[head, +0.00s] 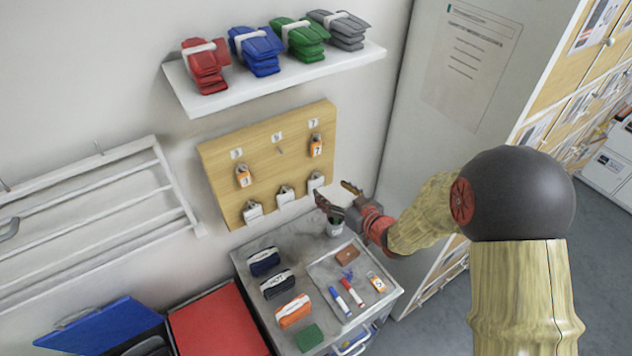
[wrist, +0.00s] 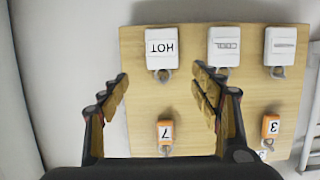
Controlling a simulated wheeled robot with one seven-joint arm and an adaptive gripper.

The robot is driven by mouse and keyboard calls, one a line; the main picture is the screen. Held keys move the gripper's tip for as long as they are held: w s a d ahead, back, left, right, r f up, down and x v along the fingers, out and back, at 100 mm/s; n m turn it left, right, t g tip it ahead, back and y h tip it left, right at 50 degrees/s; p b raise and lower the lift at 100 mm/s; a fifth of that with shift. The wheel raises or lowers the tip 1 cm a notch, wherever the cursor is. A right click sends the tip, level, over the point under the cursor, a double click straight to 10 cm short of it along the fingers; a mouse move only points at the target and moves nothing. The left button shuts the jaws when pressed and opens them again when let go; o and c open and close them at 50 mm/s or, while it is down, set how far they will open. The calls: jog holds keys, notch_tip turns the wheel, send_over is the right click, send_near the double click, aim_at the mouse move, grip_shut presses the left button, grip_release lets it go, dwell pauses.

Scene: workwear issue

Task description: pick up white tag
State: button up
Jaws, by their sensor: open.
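Three white tags hang in the lower row of a wooden board (head: 265,165) on the wall. In the head view they are the left white tag (head: 253,212), the middle one (head: 285,194) and the right one (head: 315,182). In the wrist view, where lettering appears upside down, one tag reads HOT (wrist: 166,47), one seems to read COOL (wrist: 224,46), and one bears a dark line (wrist: 283,45). My gripper (head: 334,194) is open and empty in front of the board's lower right. In the wrist view its fingertips (wrist: 160,80) straddle the HOT tag's column, apart from it.
Orange tags (head: 243,176) (head: 315,146) hang in the upper row. A shelf (head: 285,77) with folded garments is above. A tall cabinet (head: 430,110) stands close on the right.

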aim_at(317, 182)
jog(key=p+x, duration=0.1)
jog(key=x, duration=0.6)
jog(key=shift+s+a, duration=0.2)
jog(key=shift+c, duration=0.3)
jog(key=c, duration=1)
